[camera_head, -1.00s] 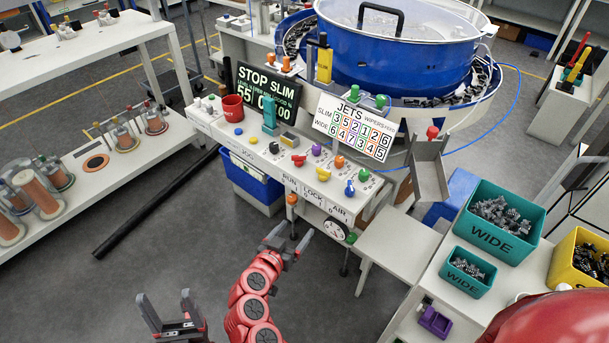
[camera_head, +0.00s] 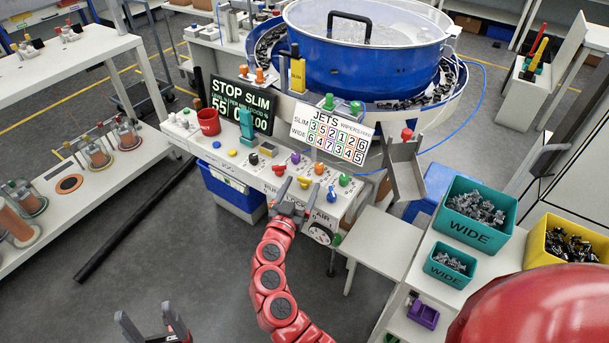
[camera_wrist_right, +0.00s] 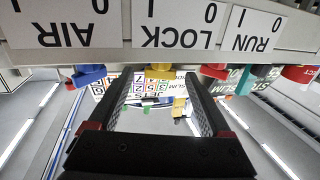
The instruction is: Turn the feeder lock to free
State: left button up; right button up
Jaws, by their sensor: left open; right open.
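The lock knob is the orange-yellow knob (camera_head: 304,182) above the LOCK label on the front of the white panel (camera_head: 240,170). In the right wrist view the yellow knob (camera_wrist_right: 165,74) sits beside the upside-down LOCK label (camera_wrist_right: 183,32), which has 0 and 1 marks. I cannot tell which mark it points to. My right gripper (camera_head: 291,208) is open at the panel front. In the wrist view its fingertips (camera_wrist_right: 157,76) lie either side of the knob, with no visible contact. My left gripper (camera_head: 152,322) is open and empty over the floor.
The red knob (camera_head: 279,169) and the blue knob (camera_head: 332,194) flank the lock knob. A purple knob (camera_head: 296,158), an orange knob (camera_head: 319,168) and a green knob (camera_head: 345,180) stand behind. A white side table (camera_head: 375,245) is to the right.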

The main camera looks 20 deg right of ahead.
aim_at(304, 181)
jog(key=shift+x, duration=1.65)
jog(key=shift+c, duration=0.3)
grip_shut()
